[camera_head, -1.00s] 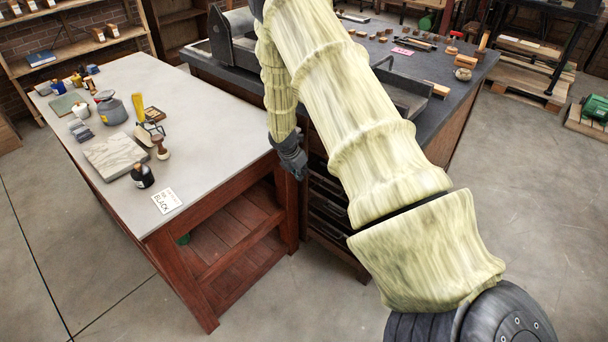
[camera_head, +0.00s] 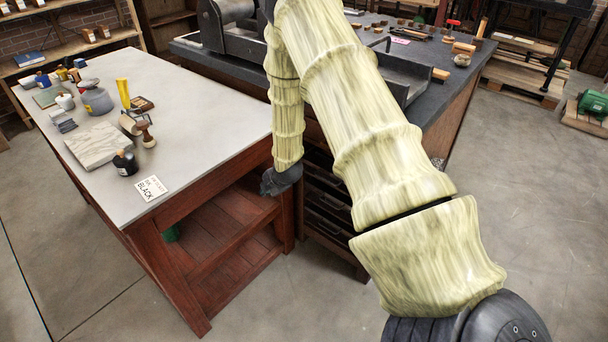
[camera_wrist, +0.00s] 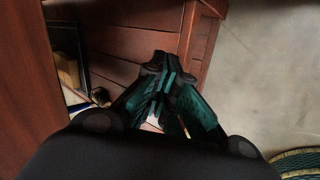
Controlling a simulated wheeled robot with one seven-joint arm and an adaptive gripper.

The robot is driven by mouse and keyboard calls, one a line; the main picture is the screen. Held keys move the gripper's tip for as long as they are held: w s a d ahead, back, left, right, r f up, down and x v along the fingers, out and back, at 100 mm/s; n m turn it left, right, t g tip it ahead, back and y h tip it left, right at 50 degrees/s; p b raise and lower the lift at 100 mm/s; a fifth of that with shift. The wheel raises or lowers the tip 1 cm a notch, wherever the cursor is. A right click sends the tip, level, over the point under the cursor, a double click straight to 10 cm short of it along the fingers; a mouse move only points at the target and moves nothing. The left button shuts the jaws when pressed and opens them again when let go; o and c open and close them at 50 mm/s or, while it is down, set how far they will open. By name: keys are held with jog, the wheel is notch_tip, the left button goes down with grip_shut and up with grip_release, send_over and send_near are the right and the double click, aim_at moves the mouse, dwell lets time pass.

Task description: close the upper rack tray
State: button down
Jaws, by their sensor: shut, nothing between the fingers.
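The rack of dark trays (camera_head: 326,205) stands under the dark stone-topped bench, partly hidden by my arm in the head view. Several tray fronts show, one above another; I cannot tell how far the upper one stands out. My gripper (camera_wrist: 163,75) is shut and empty in the wrist view, its dark and teal fingers together in front of reddish wood. In the head view its dark end hangs beside the red table's right end, left of the rack; the fingertips are not clear there.
The red wooden table (camera_head: 205,163) with a pale top stands close at the left, with an ink card, bottle, stone slab and tools on it. Its lower shelf (camera_head: 225,235) is near my gripper. The dark bench top (camera_head: 440,95) carries a press.

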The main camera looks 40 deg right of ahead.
notch_tip(320, 180, down, 2)
jog(key=m+t+b, duration=0.1)
jog(key=t+b, duration=0.1)
jog(key=b, duration=0.1)
jog(key=m+t+h+b, duration=0.55)
jog(key=h+b, duration=0.45)
jog(key=b, duration=0.2)
send_near(313, 164)
jog(key=w, duration=0.8)
jog(key=shift+w+d+f, duration=0.15)
jog(key=shift+d, duration=0.3)
jog(key=shift+w+d+f, duration=0.1)
jog(key=shift+w+d, duration=0.05)
jog(key=shift+d, duration=0.3)
jog(key=d, duration=0.3)
jog(key=d+p, duration=0.1)
jog(key=shift+w+d+r, duration=0.1)
jog(key=shift+w+d, duration=0.2)
jog(key=shift+w, duration=0.05)
jog(key=shift+d, duration=0.1)
jog(key=shift+r, duration=0.1)
